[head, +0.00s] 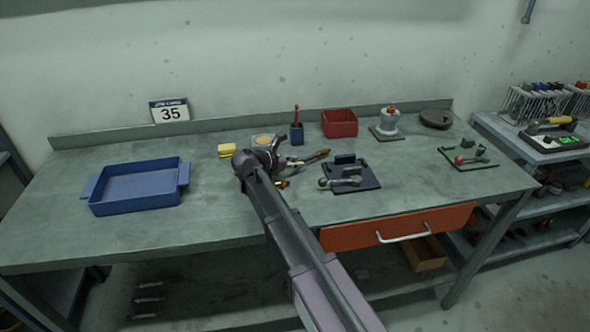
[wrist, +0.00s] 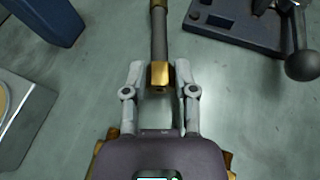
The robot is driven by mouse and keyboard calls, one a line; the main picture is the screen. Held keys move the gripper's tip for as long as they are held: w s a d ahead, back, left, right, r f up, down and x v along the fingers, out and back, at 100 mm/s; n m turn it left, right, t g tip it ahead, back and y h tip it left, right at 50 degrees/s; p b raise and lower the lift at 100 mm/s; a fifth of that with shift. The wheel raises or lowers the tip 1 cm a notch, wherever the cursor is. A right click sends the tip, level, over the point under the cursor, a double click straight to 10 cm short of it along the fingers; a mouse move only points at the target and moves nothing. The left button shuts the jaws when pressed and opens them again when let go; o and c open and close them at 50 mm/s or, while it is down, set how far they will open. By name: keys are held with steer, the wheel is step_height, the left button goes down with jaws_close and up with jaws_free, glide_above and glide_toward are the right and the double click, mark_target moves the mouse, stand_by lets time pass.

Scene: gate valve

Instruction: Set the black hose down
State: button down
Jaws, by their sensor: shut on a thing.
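The black hose (wrist: 158,38) has brass end fittings and runs straight away from my gripper in the wrist view. In the head view the hose (head: 309,159) shows to the right of my gripper, over the middle of the bench. My gripper (wrist: 160,75) is shut on the near end of the hose, with the brass fitting between its two fingertips. In the head view my gripper (head: 282,163) is partly hidden by my own wrist. I cannot tell whether the hose touches the bench top.
The grey-green workbench (head: 230,215) has bare room left of my arm. A dark clamp fixture (head: 366,184) stands close on the right. A blue tray (head: 140,188) is at left.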

steer(key=shift+f+b, duration=0.3)
steer(key=shift+f, duration=0.3)
steer(key=shift+f, duration=0.15)
steer(key=shift+c, duration=2)
jaws_free()
steer(key=shift+s+a+r, duration=0.1)
steer(key=shift+r, duration=0.2)
steer(key=p+v, duration=0.4)
steer(key=v, duration=0.7)
steer(key=shift+s+a+r+p, duration=0.1)
steer(key=shift+s+a+p, duration=0.1)
steer(key=shift+a+p, duration=0.1)
